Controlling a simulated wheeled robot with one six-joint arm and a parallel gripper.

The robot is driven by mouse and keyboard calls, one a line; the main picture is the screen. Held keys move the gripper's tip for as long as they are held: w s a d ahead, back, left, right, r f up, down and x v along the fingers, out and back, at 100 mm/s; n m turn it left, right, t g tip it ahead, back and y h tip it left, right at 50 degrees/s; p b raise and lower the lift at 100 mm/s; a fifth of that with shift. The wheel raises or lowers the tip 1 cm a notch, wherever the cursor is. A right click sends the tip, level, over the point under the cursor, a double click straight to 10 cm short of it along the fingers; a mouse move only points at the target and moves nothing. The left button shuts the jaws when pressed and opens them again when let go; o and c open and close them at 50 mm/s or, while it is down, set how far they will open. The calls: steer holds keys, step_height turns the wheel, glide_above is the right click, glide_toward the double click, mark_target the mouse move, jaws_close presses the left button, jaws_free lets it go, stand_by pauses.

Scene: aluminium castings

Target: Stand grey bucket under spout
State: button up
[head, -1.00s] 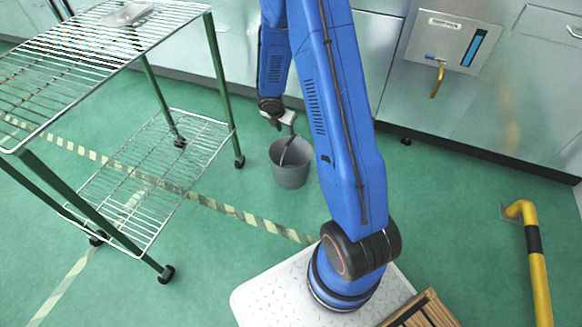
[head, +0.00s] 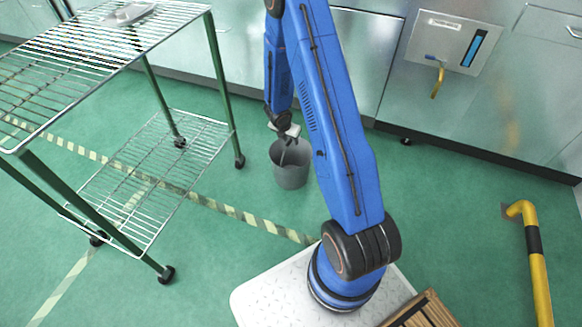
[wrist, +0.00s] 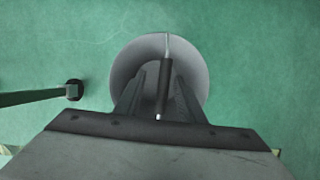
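The grey bucket (head: 291,176) stands upright on the green floor, left of my arm's base. In the wrist view the bucket (wrist: 201,62) is seen from above, and its handle with a dark grip (wrist: 163,85) runs across the opening. My gripper (wrist: 160,76) is over the bucket, its two fingers apart on either side of the grip, with gaps showing. In the head view my gripper (head: 287,141) is at the bucket's rim, partly blending with the handle. The brass spout (head: 437,82) sticks out of a wall panel at the upper right.
A wire-shelf trolley (head: 140,185) with green legs stands at the left; one leg and caster (wrist: 73,90) show in the wrist view. Steel cabinets (head: 375,50) line the back. A yellow and black rail (head: 536,260) is at the right. Floor below the spout is clear.

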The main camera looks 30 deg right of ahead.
steer(key=x, duration=0.4)
steer(key=shift+s+d+f, duration=0.1)
steer(key=shift+s+f, duration=0.05)
steer(key=shift+s, duration=0.1)
jaws_close()
stand_by(1.3)
